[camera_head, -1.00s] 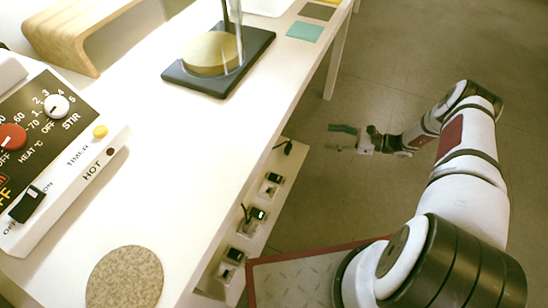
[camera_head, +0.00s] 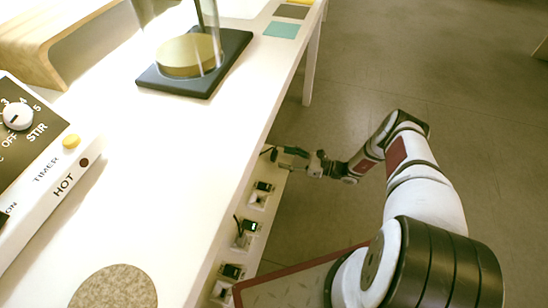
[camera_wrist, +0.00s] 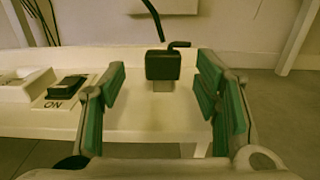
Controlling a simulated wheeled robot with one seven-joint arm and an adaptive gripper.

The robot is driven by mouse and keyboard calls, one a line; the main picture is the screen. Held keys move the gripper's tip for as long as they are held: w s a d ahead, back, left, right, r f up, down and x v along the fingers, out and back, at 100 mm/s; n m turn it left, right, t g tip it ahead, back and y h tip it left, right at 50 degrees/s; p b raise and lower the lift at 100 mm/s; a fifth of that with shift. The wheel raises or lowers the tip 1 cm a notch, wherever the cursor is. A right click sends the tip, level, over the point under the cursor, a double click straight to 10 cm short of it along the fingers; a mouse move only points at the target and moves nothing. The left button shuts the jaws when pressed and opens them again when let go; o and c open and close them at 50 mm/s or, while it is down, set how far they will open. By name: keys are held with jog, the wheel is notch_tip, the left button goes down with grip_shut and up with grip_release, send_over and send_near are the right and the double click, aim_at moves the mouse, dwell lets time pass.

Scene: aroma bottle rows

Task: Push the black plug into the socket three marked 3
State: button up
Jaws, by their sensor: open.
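The black plug (camera_wrist: 163,66) is a dark block with a black cord in the middle of the wrist view, with a small grey part below it. My gripper (camera_wrist: 163,88) is open, with green-padded fingers on either side of the plug and a gap on both sides. In the head view my gripper (camera_head: 288,156) is at the far end of the low socket strip by the table edge. Sockets run along the strip: the far one (camera_head: 260,194), the middle one (camera_head: 246,233) and the near one (camera_head: 228,280). No number 3 is readable on them.
A black switch (camera_wrist: 68,87) marked ON is left of my gripper in the wrist view. The white table (camera_head: 190,150) overhangs the strip and carries a hot plate (camera_head: 45,170) and a black stand (camera_head: 205,80). The floor (camera_head: 440,60) to the right is clear.

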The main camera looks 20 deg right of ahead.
aim_at(277, 154)
jog(key=shift+b+x, duration=1.1)
jog(key=shift+x, duration=1.65)
jog(key=shift+w+d, duration=0.1)
jog(key=shift+r, duration=0.1)
grip_shut()
